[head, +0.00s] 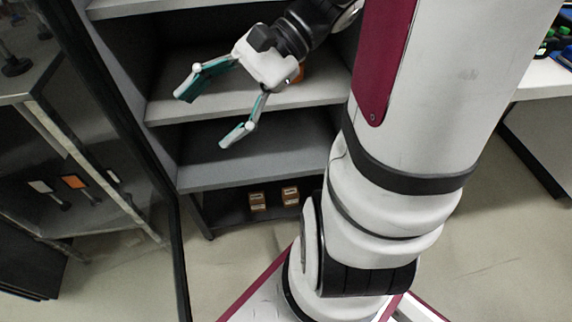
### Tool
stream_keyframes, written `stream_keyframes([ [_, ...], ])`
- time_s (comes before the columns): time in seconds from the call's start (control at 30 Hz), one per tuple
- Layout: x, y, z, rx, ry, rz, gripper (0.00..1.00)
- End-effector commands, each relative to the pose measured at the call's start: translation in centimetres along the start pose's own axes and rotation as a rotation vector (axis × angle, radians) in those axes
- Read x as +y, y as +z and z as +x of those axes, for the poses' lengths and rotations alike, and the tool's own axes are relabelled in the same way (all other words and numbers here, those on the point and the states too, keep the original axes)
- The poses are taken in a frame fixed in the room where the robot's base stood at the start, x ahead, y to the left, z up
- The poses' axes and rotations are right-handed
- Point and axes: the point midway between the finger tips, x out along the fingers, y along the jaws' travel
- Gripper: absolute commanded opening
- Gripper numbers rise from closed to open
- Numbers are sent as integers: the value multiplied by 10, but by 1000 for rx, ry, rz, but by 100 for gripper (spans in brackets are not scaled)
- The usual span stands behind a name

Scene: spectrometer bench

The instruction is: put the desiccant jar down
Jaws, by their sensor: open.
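My gripper (207,117) is open, its two teal-lined fingers spread wide in front of the shelf unit, with nothing visible between them. A small orange thing (298,75) shows just behind the gripper's wrist, at the middle shelf. It is mostly hidden, and I cannot tell whether it is the desiccant jar. No other jar is in view.
The grey shelf unit (235,176) has several levels; the visible part of its lower shelf is bare. Two small brown boxes (257,201) (290,196) sit at the bottom. A dark-framed glass panel (178,235) stands at left. A white bench (540,80) is at right.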

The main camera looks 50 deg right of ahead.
Motion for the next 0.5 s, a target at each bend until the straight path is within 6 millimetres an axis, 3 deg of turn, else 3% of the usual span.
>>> stream_keyframes([
  [0.03,14,20,11,22,113,-100,69],
  [0.2,67,59,23,106,452,-413,69],
  [0.4,117,76,6,240,779,-800,69],
  [0.5,130,76,-8,308,892,-968,69],
])
